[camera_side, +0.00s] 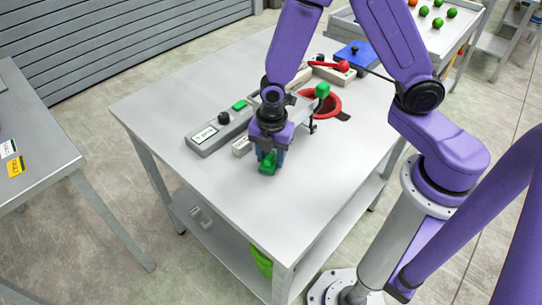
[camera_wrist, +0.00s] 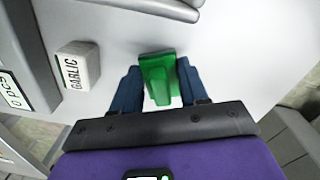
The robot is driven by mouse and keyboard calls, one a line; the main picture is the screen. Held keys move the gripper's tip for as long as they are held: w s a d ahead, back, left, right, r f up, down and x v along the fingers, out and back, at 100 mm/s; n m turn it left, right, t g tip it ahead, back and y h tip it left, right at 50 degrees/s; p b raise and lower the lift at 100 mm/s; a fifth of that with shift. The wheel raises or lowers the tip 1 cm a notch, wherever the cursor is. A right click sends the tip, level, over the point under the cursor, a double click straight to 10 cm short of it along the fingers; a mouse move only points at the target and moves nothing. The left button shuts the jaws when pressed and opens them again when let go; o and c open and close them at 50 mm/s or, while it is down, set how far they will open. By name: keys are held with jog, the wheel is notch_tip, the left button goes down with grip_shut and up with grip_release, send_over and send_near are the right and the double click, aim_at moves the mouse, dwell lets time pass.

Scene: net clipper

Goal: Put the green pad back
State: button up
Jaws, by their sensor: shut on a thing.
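My gripper (camera_side: 271,156) points down over the front part of the grey table. It is shut on the green pad (camera_side: 268,163), whose lower part shows below the fingers. In the wrist view the green pad (camera_wrist: 157,75) sits between the two blue fingers of my gripper (camera_wrist: 160,88). I cannot tell whether the pad touches the tabletop.
A grey box (camera_side: 215,133) with a black knob and green button lies left of my gripper. A white block marked GARLIC (camera_wrist: 79,66) is close by. A red-knobbed lever (camera_side: 342,66) and a blue board (camera_side: 357,55) are behind. The table front (camera_side: 265,215) is clear.

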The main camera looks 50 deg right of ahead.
aim_at(272, 154)
jog(key=shift+f, duration=0.35)
jog(key=shift+f, duration=0.15)
jog(key=o, duration=1.1)
notch_tip(272, 154, up, 12)
jog(key=shift+s+r, duration=0.2)
jog(key=s+d+r+m, duration=0.2)
jog(key=s+m, duration=0.3)
jog(key=s, duration=0.4)
jog(key=s+d+r+m, duration=0.3)
jog(key=s+d+m, duration=0.1)
jog(key=s, duration=0.5)
jog(key=shift+s+d+r+m, duration=0.3)
jog(key=shift+s+d+m, duration=0.1)
jog(key=shift+d, duration=0.15)
jog(key=shift+w, duration=0.1)
